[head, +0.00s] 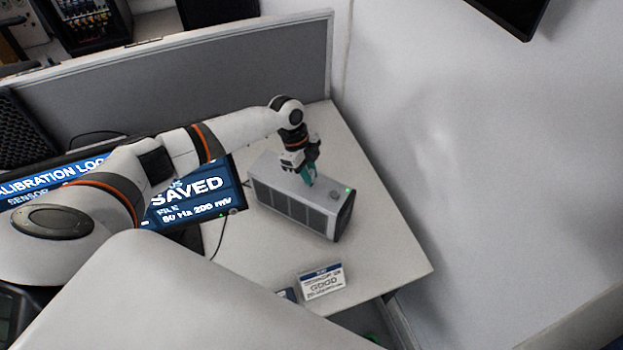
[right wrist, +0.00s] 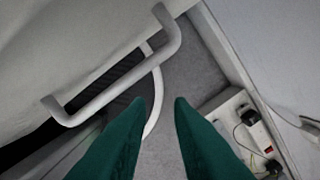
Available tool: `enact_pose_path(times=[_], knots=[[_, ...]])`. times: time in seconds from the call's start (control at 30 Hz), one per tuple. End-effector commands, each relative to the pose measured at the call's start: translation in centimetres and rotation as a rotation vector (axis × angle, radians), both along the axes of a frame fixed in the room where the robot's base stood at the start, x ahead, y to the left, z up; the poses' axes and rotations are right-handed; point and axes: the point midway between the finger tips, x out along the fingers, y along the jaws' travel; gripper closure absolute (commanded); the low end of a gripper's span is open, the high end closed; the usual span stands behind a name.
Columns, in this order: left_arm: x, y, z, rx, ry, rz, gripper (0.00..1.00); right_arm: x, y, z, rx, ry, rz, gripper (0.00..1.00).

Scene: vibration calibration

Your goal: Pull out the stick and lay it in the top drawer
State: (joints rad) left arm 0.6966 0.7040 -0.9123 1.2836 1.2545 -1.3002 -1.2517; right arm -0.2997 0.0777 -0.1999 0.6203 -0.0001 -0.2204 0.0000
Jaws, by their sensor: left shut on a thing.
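My left gripper (head: 309,176), with green fingers, is shut at the top of a grey box-shaped device (head: 293,208) on the desk. The stick itself is too small or hidden between the fingers to make out. In the right wrist view my right gripper (right wrist: 161,101) is open with nothing between its fingers. A pale bar handle (right wrist: 124,78) on a light front (right wrist: 75,45) lies beyond its fingertips, apart from them. I cannot tell which drawer it belongs to. The right gripper does not show in the head view.
A monitor (head: 190,203) reading "SAVED" stands left of the device. A small "GOOD" sign (head: 320,281) stands near the front edge of the desk (head: 385,245). A grey partition (head: 200,85) is behind. A power strip (right wrist: 245,130) lies low right in the right wrist view.

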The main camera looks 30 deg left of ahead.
Motion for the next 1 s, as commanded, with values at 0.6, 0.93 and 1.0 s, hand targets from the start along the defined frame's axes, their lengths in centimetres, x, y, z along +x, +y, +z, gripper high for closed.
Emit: enact_pose_path(times=[0.6,0.93,1.0], knots=[[0.0,0.0,3.2,0.0,0.001,0.0,1.0,0.0,-0.3,2.8,-0.003,0.0,0.001,0.8],[0.0,0.0,3.5,0.0,0.001,0.0,1.0,-0.1,-0.3,3.0,-0.003,0.0,0.001,0.8],[0.0,0.0,3.5,0.0,0.001,0.0,1.0,0.0,-0.3,3.0,-0.003,0.0,0.001,0.8]])
